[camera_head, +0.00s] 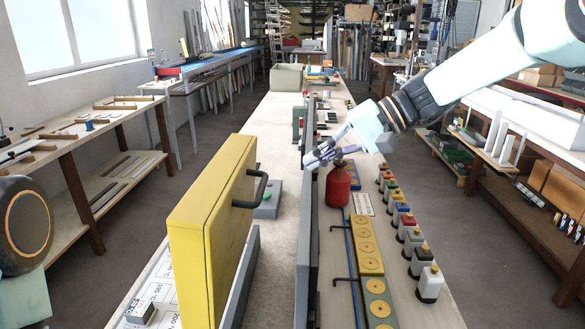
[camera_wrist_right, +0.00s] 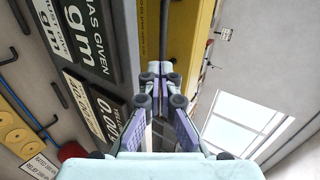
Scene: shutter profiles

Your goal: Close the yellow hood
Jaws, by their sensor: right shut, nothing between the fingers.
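The yellow hood (camera_head: 208,215) stands upright and open on the bench, left of centre in the head view. Its black handle (camera_head: 262,186) sticks out from its right side. The hood also shows as a yellow strip in the wrist view (camera_wrist_right: 195,45). My right gripper (camera_head: 308,160) is shut and empty, to the right of the handle and apart from it, over the dividing panel. In the wrist view its fingers (camera_wrist_right: 160,72) meet at the centre. My left gripper is out of view; only part of my left arm shows at the lower left.
A grey upright panel (camera_head: 306,235) runs along the bench. A red canister (camera_head: 339,187) stands below my right gripper. Right of it are yellow discs (camera_head: 366,247) and a row of small coloured bottles (camera_head: 412,240). A grey block with a green button (camera_head: 268,199) sits behind the handle.

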